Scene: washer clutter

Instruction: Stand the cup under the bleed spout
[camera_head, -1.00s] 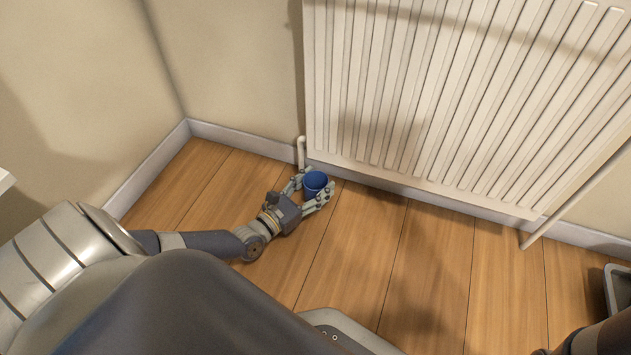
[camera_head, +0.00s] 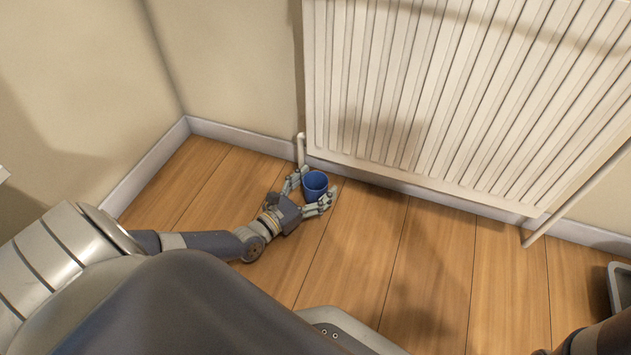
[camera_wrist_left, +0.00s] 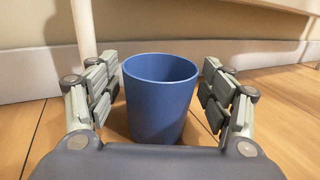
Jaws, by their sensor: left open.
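The blue cup (camera_head: 315,186) stands upright on the wooden floor by the radiator's lower left corner. It also shows in the left wrist view (camera_wrist_left: 158,100), between the two fingers with a gap on each side. My left gripper (camera_head: 311,190) is open around the cup, low over the floor. The radiator (camera_head: 430,110) hangs on the wall, with a white pipe (camera_head: 301,150) at its left end just behind the cup. I cannot make out a bleed spout for sure. My right gripper is not in view.
A white skirting board (camera_head: 240,137) runs along the wall behind the gripper. Another white pipe (camera_head: 575,207) slants to the floor at the right. A grey tray (camera_head: 616,285) sits at the right edge. The floor between is clear.

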